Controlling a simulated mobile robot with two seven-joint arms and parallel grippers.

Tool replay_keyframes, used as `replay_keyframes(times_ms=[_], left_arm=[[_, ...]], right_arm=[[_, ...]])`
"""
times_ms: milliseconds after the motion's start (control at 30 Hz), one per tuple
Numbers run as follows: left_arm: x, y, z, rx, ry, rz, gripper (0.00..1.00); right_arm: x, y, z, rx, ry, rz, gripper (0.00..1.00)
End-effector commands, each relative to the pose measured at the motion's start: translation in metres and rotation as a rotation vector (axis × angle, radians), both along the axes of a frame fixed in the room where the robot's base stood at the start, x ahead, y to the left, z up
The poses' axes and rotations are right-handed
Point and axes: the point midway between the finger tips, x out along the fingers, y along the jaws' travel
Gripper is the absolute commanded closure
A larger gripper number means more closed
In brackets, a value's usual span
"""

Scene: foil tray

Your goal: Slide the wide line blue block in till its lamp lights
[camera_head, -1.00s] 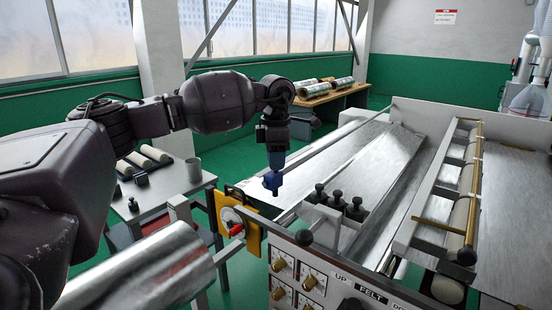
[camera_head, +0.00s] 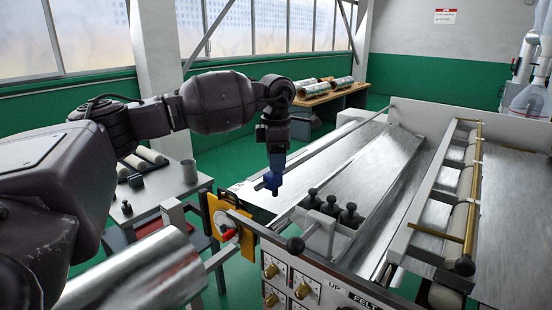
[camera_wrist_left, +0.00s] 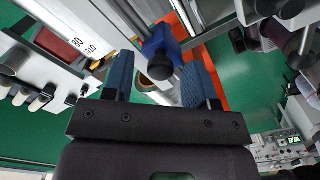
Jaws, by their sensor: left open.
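My left gripper (camera_head: 276,184) hangs pointing down over the left edge of the machine, near the yellow plate (camera_head: 219,213). Its blue-padded fingers are open. In the left wrist view the open fingers (camera_wrist_left: 162,82) stand apart, with a blue block (camera_wrist_left: 160,42) bearing a black round knob visible in the gap. The block appears to lie at or beyond the fingertips; I cannot tell whether a pad touches it. In the head view the block cannot be told apart from the blue fingers. No lamp can be made out. My right gripper is out of view.
Several black knobs (camera_head: 331,207) stand on the machine right of the gripper. A control panel (camera_head: 290,287) faces the front. A shiny roll (camera_head: 134,272) lies lower left. A side table (camera_head: 165,192) carries a cup (camera_head: 189,171) and pale rolls. A white scale strip (camera_wrist_left: 80,33) shows left in the wrist view.

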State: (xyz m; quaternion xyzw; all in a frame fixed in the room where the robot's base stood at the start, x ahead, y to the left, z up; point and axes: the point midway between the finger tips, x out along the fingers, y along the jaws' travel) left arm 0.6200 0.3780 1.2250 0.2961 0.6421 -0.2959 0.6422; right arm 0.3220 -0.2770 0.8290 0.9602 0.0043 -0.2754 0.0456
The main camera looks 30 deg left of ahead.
Motion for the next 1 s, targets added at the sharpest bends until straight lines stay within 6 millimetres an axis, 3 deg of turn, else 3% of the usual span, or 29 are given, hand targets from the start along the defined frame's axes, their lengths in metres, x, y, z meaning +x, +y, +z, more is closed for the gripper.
replay_keyframes(times_ms=[167, 600, 800, 1000], left_arm=[[0.0, 0.0, 0.014, -0.001, -0.002, 0.0, 0.48], [0.0, 0.0, 0.089, -0.001, -0.003, 0.001, 0.48], [0.0, 0.0, 0.105, 0.0, -0.001, 0.0, 0.48], [0.0, 0.0, 0.108, 0.0, 0.0, 0.0, 0.48]], right_arm=[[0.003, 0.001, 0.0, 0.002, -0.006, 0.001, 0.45], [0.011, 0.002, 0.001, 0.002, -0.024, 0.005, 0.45], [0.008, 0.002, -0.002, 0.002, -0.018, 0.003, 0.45], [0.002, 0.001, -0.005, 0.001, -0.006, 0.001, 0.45]])
